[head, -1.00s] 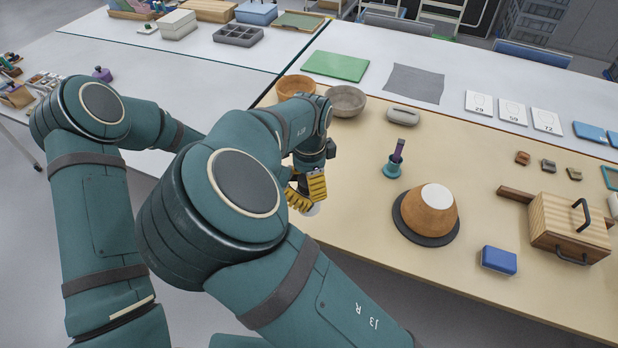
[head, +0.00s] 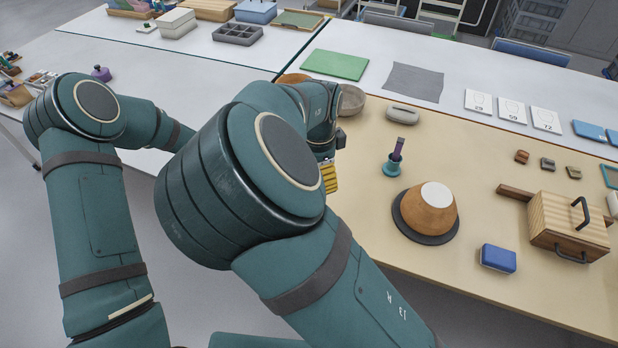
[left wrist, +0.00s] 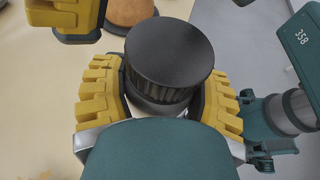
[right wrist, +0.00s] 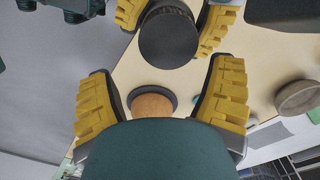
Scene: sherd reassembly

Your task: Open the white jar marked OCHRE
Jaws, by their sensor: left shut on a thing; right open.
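The jar has a black ribbed lid (left wrist: 168,52), with a strip of white body (left wrist: 160,107) below it in the left wrist view. No OCHRE marking shows. My left gripper (left wrist: 163,98) is shut on the jar body, one yellow finger on each side below the lid. In the right wrist view my right gripper (right wrist: 161,85) is open and empty. The lid (right wrist: 168,36) is ahead of its fingertips, not between them, with the left gripper's fingers around the jar. In the head view the jar is hidden behind my right arm; one yellow finger (head: 329,177) shows.
A brown pot (head: 427,210) on a dark round mat is right of the grippers. A purple-handled tool in a teal holder (head: 391,169) and a grey bowl (head: 351,100) stand behind. A blue box (head: 498,259) and wooden chest (head: 566,225) are further right.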

